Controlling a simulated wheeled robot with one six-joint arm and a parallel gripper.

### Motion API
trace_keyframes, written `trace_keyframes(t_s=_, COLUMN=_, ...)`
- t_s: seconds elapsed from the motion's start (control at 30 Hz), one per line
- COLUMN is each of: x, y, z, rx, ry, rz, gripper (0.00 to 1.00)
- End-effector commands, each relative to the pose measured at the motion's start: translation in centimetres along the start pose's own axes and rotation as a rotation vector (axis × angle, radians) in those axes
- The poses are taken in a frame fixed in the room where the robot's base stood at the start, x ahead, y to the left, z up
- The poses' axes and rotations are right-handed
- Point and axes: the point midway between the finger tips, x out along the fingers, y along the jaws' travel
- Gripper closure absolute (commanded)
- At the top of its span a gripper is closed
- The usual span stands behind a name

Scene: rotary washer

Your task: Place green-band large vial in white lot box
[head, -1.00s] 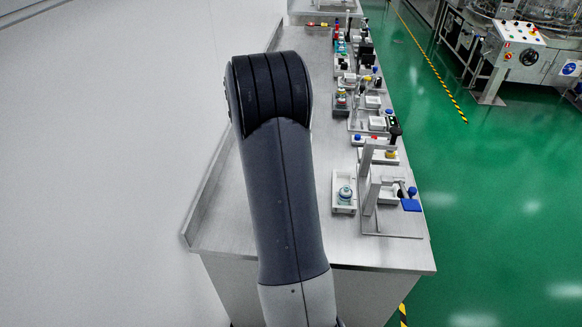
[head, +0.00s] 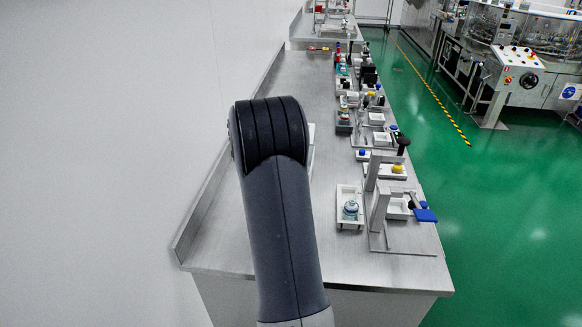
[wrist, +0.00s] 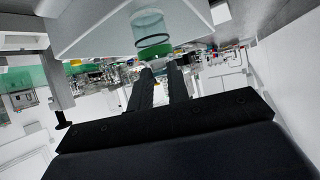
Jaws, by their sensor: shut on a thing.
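In the wrist view, my gripper (wrist: 160,76) is shut on the green-band large vial. The vial (wrist: 149,27) has a clear glass body and a green band at its fingertip end. A broad white box-like surface (wrist: 95,27) lies close beyond the vial. I cannot tell whether the vial touches it or is inside it. In the head view, my arm hides my gripper and the held vial. A white edge (head: 311,132), perhaps of the lot box, shows just right of my arm.
A small white tray (head: 341,218) holding a glass vessel (head: 350,209) stands right of my arm. Beside it is a metal stand (head: 378,205) with a blue-handled part (head: 426,214). Several small devices line the bench's right side. The bench (head: 290,80) is clear farther back.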

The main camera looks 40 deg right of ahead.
Motion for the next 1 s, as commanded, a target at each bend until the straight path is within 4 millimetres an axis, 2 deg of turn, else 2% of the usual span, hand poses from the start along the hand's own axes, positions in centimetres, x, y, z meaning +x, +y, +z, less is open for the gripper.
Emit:
trace_keyframes(t_s=0.13, x=1.3, y=0.0, z=2.5, rx=-0.003, ry=-0.004, rz=0.001, gripper=1.0)
trace_keyframes(t_s=0.3, x=2.2, y=0.0, z=4.2, rx=-0.002, ry=-0.002, rz=0.0, gripper=1.0)
trace_keyframes(t_s=0.73, x=2.5, y=0.0, z=4.5, rx=0.0, ry=-0.001, rz=0.0, gripper=1.0)
trace_keyframes(t_s=0.77, x=2.5, y=0.0, z=4.5, rx=0.0, ry=0.0, rz=-0.001, gripper=0.82)
trace_keyframes(t_s=1.0, x=2.4, y=0.0, z=4.5, rx=0.0, ry=0.0, rz=-0.001, gripper=0.62)
